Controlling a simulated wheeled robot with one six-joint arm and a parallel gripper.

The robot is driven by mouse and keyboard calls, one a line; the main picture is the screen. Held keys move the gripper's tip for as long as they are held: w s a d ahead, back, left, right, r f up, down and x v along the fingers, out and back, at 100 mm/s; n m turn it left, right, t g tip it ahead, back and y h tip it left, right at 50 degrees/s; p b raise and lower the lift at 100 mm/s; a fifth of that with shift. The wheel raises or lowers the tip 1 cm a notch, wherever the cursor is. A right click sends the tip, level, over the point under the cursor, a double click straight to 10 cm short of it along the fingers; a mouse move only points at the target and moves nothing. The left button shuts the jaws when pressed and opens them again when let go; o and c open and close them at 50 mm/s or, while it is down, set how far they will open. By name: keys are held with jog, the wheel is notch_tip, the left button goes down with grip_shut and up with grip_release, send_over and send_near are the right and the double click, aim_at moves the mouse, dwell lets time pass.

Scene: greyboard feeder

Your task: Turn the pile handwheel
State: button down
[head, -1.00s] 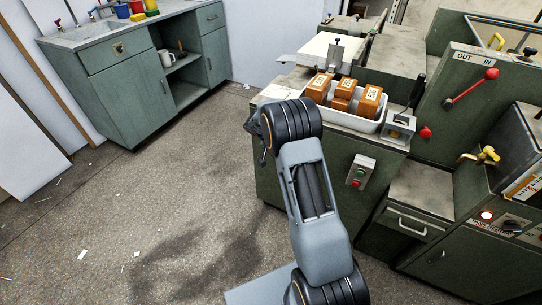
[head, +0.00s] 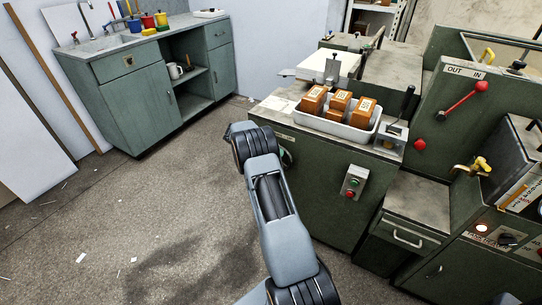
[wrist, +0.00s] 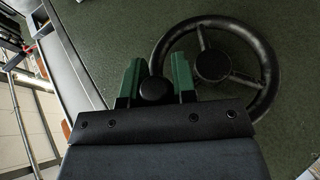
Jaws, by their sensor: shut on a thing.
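The pile handwheel (wrist: 212,66) is a dark wheel with a round hub and spokes on a green panel, right of centre in the wrist view. A round black knob (wrist: 154,91) is at the left of its rim. My gripper (wrist: 156,76) has green fingers, one on each side of this knob, and is shut on it. The fingers and the knob cover part of the wheel's left side. In the head view my forearm reaches toward the left side of the green machine (head: 318,190), and the wheel cannot be made out clearly there.
A white tray (head: 312,122) with several orange-brown boxes stands on the machine top. A button box (head: 354,182) is on its front, and a red lever (head: 467,98) is at the right. A green cabinet (head: 130,105) stands back left.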

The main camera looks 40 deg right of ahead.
dwell(0.3)
jog(key=c, duration=1.2)
grip_release()
jog(key=p+v, duration=0.2)
jog(key=v, duration=1.1)
jog(key=shift+w+a, duration=0.25)
jog(key=shift+w, duration=0.05)
jog(key=shift+r, duration=0.15)
